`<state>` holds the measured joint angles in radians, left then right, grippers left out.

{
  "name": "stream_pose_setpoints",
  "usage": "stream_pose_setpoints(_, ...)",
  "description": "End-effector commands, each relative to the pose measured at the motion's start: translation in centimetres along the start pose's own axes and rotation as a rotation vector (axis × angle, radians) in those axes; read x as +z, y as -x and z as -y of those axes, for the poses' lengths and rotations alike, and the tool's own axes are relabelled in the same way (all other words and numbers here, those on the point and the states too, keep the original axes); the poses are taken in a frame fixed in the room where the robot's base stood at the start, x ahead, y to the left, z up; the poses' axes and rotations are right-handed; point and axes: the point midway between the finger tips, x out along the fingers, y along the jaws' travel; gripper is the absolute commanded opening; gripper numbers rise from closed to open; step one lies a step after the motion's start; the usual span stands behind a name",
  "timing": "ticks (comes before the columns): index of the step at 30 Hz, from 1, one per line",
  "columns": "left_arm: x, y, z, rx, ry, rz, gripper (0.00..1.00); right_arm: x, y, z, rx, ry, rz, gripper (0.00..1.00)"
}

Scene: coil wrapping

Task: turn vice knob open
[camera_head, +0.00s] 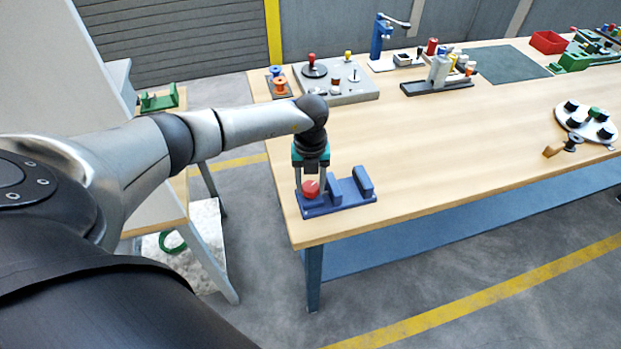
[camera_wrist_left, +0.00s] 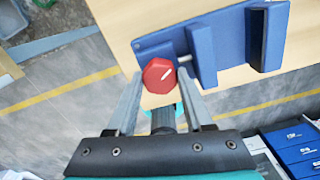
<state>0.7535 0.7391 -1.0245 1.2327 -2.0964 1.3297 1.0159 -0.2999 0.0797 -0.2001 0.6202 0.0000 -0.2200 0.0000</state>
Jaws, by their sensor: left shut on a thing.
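The blue vice (camera_head: 340,200) sits at the near left corner of the wooden table, with two upright jaws that stand apart. Its red knob (camera_head: 311,189) is on the left end. In the left wrist view the knob (camera_wrist_left: 159,75) is a red faceted cap with a white line, beside the blue vice (camera_wrist_left: 228,45). My left gripper (camera_head: 311,186) points down with its fingers on either side of the knob, shut on it. In the left wrist view the fingers (camera_wrist_left: 160,85) flank the knob. My right gripper is not in view.
The wooden table (camera_head: 450,140) has free room right of the vice. A grey control panel (camera_head: 345,82) stands behind, and a grey fixture (camera_head: 438,75) farther right. A white plate with dark knobs (camera_head: 588,122) lies at the right. The table's edge is close to the vice.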

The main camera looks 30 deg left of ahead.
Motion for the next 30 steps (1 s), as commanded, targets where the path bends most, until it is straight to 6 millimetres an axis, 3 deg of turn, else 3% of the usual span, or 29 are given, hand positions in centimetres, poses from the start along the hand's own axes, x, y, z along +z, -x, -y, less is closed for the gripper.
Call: stream_pose_setpoints(30, 0.1, 0.3, 0.0, -0.002, 0.9, 0.002, 0.0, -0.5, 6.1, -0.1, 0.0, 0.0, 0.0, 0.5)
